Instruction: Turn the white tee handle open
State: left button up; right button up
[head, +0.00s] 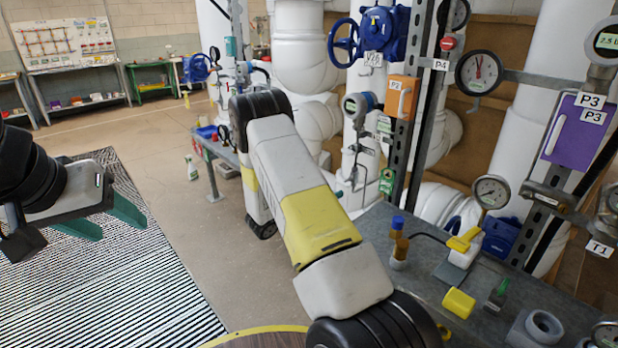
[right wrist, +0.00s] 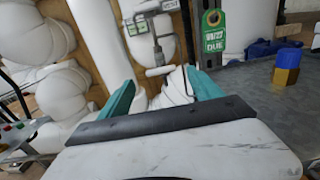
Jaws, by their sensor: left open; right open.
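A small white tee handle (right wrist: 160,71) shows in the right wrist view, its bar roughly level at the bottom of a grey valve stem (right wrist: 156,45). My right gripper (right wrist: 162,80) is open, with its teal fingers spread on either side of the handle in the picture. Nothing is visibly held, and I cannot tell how far away the handle is. My left gripper (head: 112,222) is open and empty above the striped mat at the left.
A green DUE tag (right wrist: 212,32) hangs right of the handle, near a steel post. White pipes (right wrist: 97,30) stand left and behind. A grey workbench (head: 405,290) holds a blue-capped bottle (head: 398,245), a yellow block (head: 458,303) and other parts. The floor at left is open.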

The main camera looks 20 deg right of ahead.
aim_at(341, 183)
jog(key=x, duration=0.7)
jog(key=shift+w+d, duration=0.1)
jog(key=shift+d, duration=0.2)
